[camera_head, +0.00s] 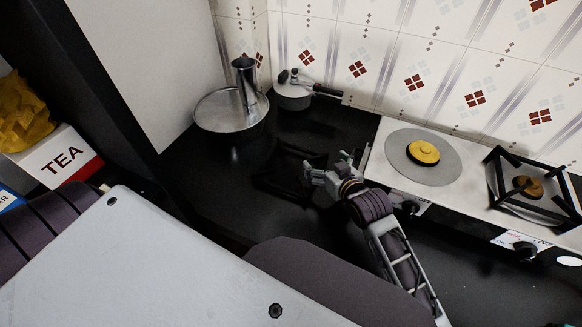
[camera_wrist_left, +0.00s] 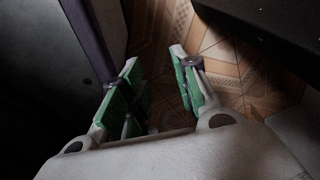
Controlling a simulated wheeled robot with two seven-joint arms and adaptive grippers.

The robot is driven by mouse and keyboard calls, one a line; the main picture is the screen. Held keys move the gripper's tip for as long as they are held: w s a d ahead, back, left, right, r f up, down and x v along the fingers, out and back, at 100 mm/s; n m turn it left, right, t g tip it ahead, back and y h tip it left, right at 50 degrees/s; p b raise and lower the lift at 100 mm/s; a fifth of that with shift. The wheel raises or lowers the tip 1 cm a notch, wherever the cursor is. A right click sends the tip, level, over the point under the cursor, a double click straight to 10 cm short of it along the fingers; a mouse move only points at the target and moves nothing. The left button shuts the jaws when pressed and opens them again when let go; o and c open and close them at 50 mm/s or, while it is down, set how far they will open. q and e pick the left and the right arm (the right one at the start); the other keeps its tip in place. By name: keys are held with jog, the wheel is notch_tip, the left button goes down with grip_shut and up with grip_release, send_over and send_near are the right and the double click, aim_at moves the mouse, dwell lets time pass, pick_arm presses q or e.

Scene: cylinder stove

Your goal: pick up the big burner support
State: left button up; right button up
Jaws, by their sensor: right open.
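A black burner support (camera_head: 280,182), hard to make out, lies on the dark counter, apparently the big one. My right gripper (camera_head: 318,168) is open beside its right side, over or near its edge; I cannot tell whether they touch. Another black support (camera_head: 503,203) sits around the right burner (camera_head: 528,186). The left burner (camera_head: 424,152), with a yellow cap on a grey disc, has no support over it. My left gripper (camera_wrist_left: 155,85) is open and empty above the tiled floor in the left wrist view; the head view does not show it.
The white stove (camera_head: 460,197) is to the right. A white TEA box (camera_head: 58,157) is at the left.

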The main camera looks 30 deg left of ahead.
aim_at(317, 156)
jog(key=shift+x, duration=2)
jog(key=shift+b+x, duration=0.35)
jog(key=shift+x, duration=0.5)
pick_arm(q)
jog(key=shift+w+d+r, duration=0.1)
jog(key=shift+w+d, duration=0.1)
jog(key=shift+w, duration=0.3)
jog(key=shift+w+d+r, duration=0.1)
jog(key=shift+w+d, duration=0.05)
jog(key=shift+w, duration=0.3)
jog(key=shift+s+f, duration=0.1)
jog(key=shift+s, duration=0.05)
pick_arm(e)
jog(key=c, duration=1.5)
jog(key=shift+r, duration=0.1)
